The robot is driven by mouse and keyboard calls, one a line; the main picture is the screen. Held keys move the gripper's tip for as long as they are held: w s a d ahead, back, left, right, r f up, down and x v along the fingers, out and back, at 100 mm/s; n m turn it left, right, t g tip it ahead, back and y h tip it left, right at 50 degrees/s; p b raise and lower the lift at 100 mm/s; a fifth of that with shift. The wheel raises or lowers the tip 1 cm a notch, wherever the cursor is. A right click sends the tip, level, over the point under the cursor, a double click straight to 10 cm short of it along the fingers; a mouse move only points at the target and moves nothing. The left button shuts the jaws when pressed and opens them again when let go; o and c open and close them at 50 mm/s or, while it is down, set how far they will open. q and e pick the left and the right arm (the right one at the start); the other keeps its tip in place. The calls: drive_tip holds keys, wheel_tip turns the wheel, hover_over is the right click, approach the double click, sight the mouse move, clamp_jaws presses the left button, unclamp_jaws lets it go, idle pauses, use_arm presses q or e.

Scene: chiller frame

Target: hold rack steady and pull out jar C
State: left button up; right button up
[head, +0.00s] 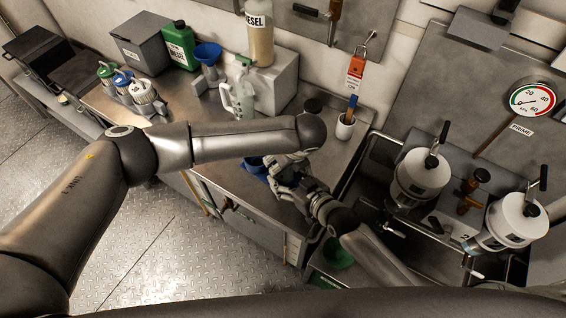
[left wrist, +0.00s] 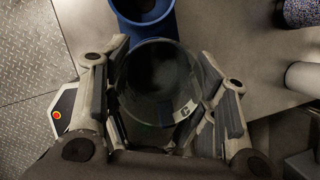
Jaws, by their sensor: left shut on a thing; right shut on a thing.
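A dark glass jar with a C label, jar C (left wrist: 150,85), stands between the fingers of my left gripper (left wrist: 160,115) in the left wrist view. My left gripper is shut on it. A blue round holder of the rack (left wrist: 146,22) shows just beyond the jar. In the head view, the blue rack (head: 254,164) is mostly hidden behind my arms at the counter's front edge. My left gripper (head: 283,167) is there, under the end of my left arm. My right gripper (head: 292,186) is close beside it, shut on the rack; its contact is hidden.
Several small jars (head: 128,84), a green can (head: 179,45), a clear jug (head: 239,95) and a blue funnel (head: 208,55) stand at the back of the counter. A white cup with tools (head: 345,127) stands right of my grippers. Filter housings (head: 421,182) are farther right.

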use_arm(q)
wheel_tip(320, 180, up, 10)
use_arm(e)
drive_tip(key=shift+s+f, duration=0.1)
drive_tip(key=shift+f, duration=0.1)
use_arm(q)
drive_tip(key=shift+f, duration=0.1)
drive_tip(key=shift+w, duration=0.1)
use_arm(e)
drive_tip(key=o, duration=1.1)
drive_tip(key=shift+r, duration=0.1)
drive_tip(key=shift+o, duration=0.2)
drive_tip(key=v, duration=1.2)
drive_tip(key=shift+r, duration=0.1)
